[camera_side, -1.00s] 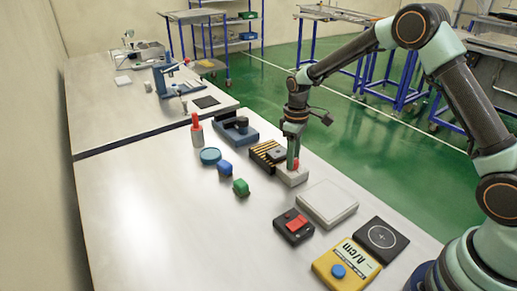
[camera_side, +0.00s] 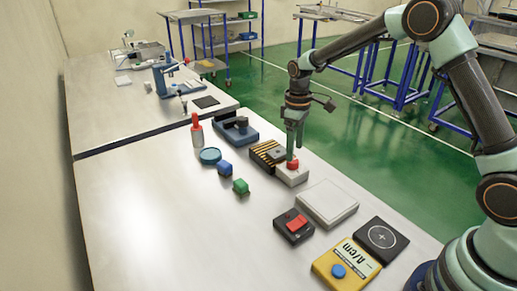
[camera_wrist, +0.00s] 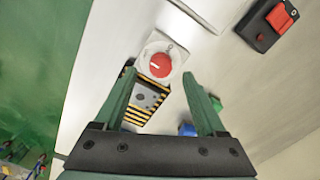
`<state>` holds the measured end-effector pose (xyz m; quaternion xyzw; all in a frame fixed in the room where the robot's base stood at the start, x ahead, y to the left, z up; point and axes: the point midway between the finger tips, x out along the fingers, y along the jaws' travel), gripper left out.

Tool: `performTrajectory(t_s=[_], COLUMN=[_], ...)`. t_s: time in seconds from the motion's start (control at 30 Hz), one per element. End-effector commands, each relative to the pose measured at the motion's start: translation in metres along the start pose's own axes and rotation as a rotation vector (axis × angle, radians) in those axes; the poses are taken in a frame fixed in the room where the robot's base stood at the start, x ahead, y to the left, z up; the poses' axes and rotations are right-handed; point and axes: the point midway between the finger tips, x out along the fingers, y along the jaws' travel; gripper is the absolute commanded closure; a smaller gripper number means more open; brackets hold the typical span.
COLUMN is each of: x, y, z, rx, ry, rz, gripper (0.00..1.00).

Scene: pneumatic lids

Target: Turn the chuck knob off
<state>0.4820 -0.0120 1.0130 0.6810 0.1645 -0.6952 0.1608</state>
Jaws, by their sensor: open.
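The red knob (camera_side: 293,164) sits on a small white box at the end of the black-and-yellow striped block (camera_side: 266,154). In the wrist view, the round red knob (camera_wrist: 160,65) carries a short white line that lies nearly crosswise, slightly tilted, on a white round plate. The striped block (camera_wrist: 148,98) with a grey centre shows just below it. My gripper (camera_side: 292,153) points down just above the knob. In the wrist view, its two green fingers (camera_wrist: 159,75) are apart, one on each side of the knob's line of sight, with nothing between them.
A white plate (camera_side: 327,203), a black box with a red rocker switch (camera_side: 294,226), a yellow box with a blue knob (camera_side: 346,264) and a black pad (camera_side: 382,238) stand nearer my base. Green (camera_side: 241,187) and blue (camera_side: 225,168) blocks lie left.

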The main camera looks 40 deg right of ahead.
Motion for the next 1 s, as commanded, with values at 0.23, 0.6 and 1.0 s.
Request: performTrajectory(t_s=[0.23,0.6,1.0], x=[-0.052,-0.083,-0.092], y=[0.001,0.001,-0.002], z=[0.000,0.001,0.005], rx=[0.001,0.001,0.014], ry=[0.004,-0.001,0.014], rz=[0.002,0.000,0.007], gripper=[0.27,0.27,0.27])
